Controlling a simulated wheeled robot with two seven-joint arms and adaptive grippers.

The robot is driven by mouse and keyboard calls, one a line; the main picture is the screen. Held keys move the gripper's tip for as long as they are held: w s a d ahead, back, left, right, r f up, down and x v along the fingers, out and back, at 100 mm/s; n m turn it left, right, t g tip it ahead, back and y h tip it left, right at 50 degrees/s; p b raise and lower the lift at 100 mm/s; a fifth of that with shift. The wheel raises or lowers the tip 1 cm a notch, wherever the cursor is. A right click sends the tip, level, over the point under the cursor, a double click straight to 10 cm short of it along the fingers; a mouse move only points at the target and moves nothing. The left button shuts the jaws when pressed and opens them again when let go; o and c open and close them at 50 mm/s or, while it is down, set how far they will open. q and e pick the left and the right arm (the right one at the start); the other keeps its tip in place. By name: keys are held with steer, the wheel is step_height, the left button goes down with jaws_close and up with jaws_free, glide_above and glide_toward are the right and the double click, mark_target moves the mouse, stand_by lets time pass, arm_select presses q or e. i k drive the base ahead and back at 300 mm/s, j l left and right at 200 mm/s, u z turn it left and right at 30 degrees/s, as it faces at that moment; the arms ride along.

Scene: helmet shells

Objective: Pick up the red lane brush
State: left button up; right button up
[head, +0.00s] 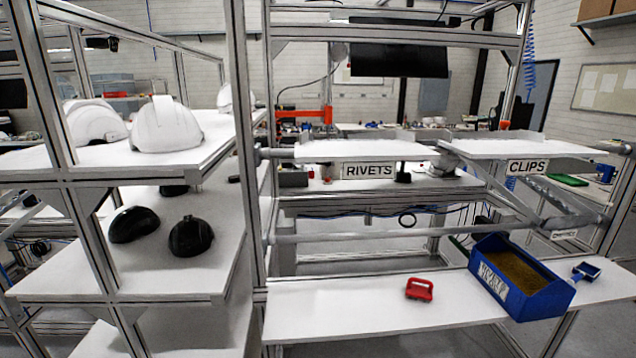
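A small red object with a handle-like loop on top, which looks like the red lane brush (419,289), sits on the white lower bench shelf (345,312), right of the picture's middle. Neither of my grippers is in the head view, and nothing is touching the brush.
The blue bin (548,301) holds brown material. A small blue scoop-like item (587,271) lies right of it. The RIVETS (367,171) and CLIPS (527,166) shelves overhang the bench. A left rack holds white (165,127) and black (190,237) helmet shells. The bench's left part is clear.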

mark_target(420, 292)
steer(key=j+z, duration=0.1)
steer(key=z, duration=0.35)
steer(key=j+z, duration=0.15)
steer(key=z, duration=0.3)
